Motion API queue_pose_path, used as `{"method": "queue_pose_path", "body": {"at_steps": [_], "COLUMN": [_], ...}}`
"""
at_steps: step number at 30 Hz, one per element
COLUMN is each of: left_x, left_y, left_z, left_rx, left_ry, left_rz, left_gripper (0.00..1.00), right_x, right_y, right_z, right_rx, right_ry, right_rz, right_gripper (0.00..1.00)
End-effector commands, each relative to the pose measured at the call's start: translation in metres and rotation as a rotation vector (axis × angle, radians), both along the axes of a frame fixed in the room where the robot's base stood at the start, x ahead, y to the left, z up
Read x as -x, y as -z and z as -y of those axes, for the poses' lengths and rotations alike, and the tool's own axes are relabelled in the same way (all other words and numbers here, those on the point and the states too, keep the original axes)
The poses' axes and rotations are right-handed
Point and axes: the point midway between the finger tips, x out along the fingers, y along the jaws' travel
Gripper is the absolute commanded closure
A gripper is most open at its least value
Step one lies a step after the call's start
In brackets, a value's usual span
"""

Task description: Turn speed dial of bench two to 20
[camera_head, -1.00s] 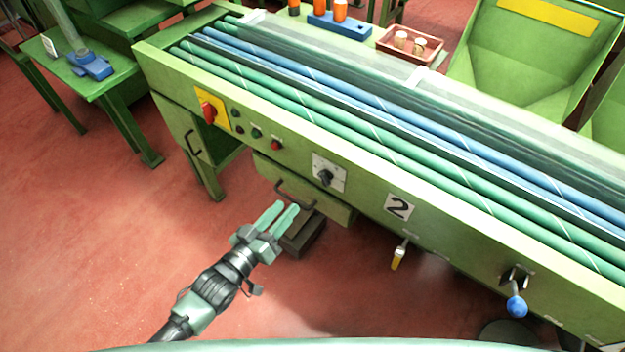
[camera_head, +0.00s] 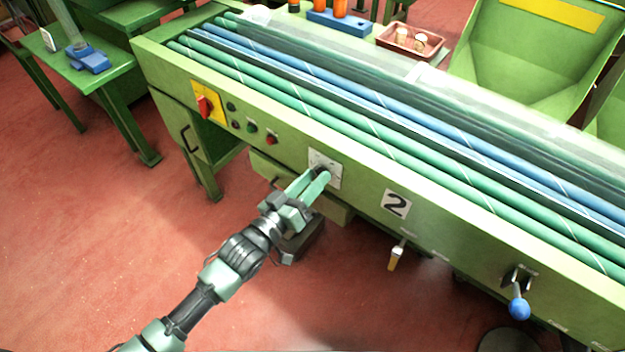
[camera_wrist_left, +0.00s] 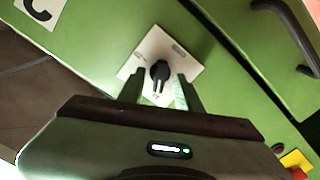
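Bench two is a green machine with a white "2" plate (camera_head: 396,203) on its front and long green and blue rollers on top. Its speed dial (camera_wrist_left: 159,72) is a black knob on a white plate (camera_head: 333,173), and in the head view my fingers largely cover the knob. My left gripper (camera_head: 318,176) is at the dial plate. In the left wrist view its two fingers (camera_wrist_left: 158,88) are apart, one on each side of the knob, with gaps showing. The scale marks are too small to read. My right gripper is not in view.
A red switch on a yellow plate (camera_head: 207,104) and small buttons (camera_head: 252,127) sit left of the dial. A blue-knobbed lever (camera_head: 519,308) and a yellow-tipped handle (camera_head: 396,258) stick out to the right. A drawer handle (camera_wrist_left: 290,35) is near the dial.

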Motion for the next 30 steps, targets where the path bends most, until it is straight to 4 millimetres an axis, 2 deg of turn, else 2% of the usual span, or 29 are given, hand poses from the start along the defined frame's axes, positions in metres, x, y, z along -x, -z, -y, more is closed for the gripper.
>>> {"method": "queue_pose_path", "body": {"at_steps": [1, 4, 5, 17, 30], "left_x": [0.000, 0.000, 0.000, 0.000, 0.001], "left_y": [0.000, 0.000, 0.000, 0.000, -0.001], "left_z": [0.000, 0.000, 0.000, 0.000, 0.000], "left_rx": [0.000, 0.000, 0.000, -0.032, -0.290], "left_ry": [0.000, 0.000, 0.000, 0.000, 0.000], "left_rz": [0.000, 0.000, 0.000, 0.023, 0.209], "left_gripper": [0.68, 0.96, 1.00, 1.00, 1.00], "right_x": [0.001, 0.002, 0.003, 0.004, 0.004], "right_y": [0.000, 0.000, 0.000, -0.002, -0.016], "right_z": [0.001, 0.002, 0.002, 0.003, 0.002], "right_rx": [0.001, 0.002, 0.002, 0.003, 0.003], "right_ry": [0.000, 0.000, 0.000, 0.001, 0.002], "right_rz": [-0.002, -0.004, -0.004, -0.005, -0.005], "right_gripper": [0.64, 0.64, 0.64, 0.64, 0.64]}}
